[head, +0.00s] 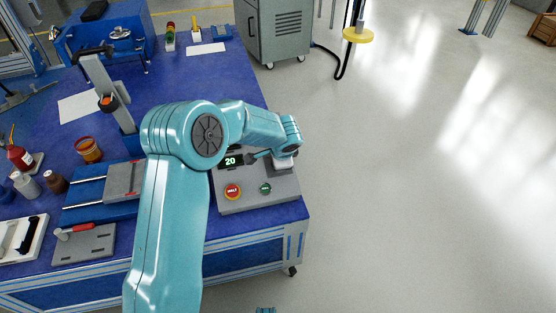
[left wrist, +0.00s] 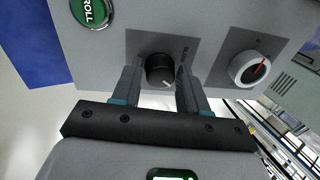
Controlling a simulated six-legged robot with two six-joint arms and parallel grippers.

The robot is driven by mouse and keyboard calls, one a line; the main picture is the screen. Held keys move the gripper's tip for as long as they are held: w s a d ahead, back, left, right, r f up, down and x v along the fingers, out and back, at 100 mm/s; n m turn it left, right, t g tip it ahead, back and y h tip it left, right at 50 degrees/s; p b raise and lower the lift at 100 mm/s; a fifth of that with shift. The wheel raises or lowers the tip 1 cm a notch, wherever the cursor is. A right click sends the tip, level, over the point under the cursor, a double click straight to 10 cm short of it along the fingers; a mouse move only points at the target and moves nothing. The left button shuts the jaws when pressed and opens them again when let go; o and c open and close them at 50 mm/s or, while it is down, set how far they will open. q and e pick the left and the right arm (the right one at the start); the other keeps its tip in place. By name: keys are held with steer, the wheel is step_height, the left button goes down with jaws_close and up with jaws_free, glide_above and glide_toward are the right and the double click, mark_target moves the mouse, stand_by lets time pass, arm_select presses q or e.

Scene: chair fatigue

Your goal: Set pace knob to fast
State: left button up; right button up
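In the left wrist view a round black knob (left wrist: 160,70) with a light pointer line sits on a dark square plate of the grey control box (head: 258,200). The pointer aims to the lower right of that picture; the small lettering beside the knob is not readable. My left gripper (left wrist: 157,76) has its two fingers apart, one on each side of the knob. A small gap shows on the left side; contact on the right cannot be told. In the head view my left arm covers part of the box. The box's display (head: 231,160) reads 20.
A white dial with a red pointer (left wrist: 249,69) is beside the knob. A red HALT button (head: 232,191) and a green button (head: 265,188) are on the box front. The box stands near the blue table's right edge, with open floor beyond.

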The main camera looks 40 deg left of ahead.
arm_select(q)
steer(key=shift+o, duration=0.9)
steer(key=p+v, duration=0.4)
steer(key=v, duration=1.2)
steer(key=shift+d, duration=0.15)
steer(key=shift+r, duration=0.1)
